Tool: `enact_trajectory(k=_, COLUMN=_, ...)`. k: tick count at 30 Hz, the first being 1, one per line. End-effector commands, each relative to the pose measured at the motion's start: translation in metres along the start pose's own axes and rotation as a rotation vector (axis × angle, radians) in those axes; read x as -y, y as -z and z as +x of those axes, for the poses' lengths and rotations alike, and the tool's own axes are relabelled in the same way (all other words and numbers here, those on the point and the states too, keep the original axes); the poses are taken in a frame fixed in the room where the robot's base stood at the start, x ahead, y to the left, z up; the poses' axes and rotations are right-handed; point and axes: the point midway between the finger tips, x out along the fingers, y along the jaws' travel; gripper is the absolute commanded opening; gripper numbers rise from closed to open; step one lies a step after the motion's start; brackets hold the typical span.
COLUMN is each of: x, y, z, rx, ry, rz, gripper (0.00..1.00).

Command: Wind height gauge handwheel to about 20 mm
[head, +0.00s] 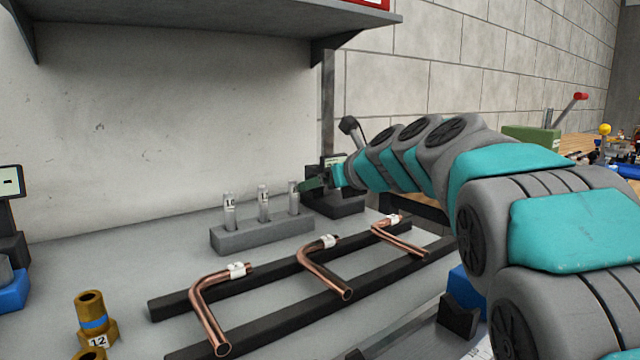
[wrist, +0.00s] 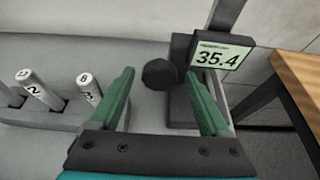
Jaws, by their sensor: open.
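The height gauge (head: 338,207) stands at the back of the bench, with a dark base and a tall grey column. In the wrist view its display (wrist: 216,57) reads 35.4. Its handwheel (wrist: 160,74) is a round dark knob to the left of the display. My gripper (wrist: 159,80) is open, with one green finger on each side of the handwheel and visible gaps to it. In the head view my gripper (head: 318,184) is at the gauge, and my wrist hides part of the gauge. The handwheel cannot be made out there.
A grey rack (head: 262,234) with upright numbered pins stands just left of the gauge. Several bent copper tubes (head: 322,268) lie across dark rails in front. Brass fittings (head: 92,318) stand at front left. A shelf (head: 210,22) overhangs the back.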

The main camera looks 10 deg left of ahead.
Motion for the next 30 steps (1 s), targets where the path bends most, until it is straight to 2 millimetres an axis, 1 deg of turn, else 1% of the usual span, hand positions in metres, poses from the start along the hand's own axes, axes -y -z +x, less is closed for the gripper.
enact_trajectory(k=3, x=-0.0001, y=0.0000, z=-0.0004, rx=0.000, ry=0.000, rz=0.000, gripper=0.80)
enact_trajectory(k=24, x=-0.0001, y=0.0000, z=-0.0007, rx=0.000, ry=0.000, rz=-0.001, gripper=0.01)
enact_trajectory(k=30, x=-0.0003, y=0.0001, z=-0.0007, rx=0.000, ry=0.002, rz=-0.006, gripper=0.00)
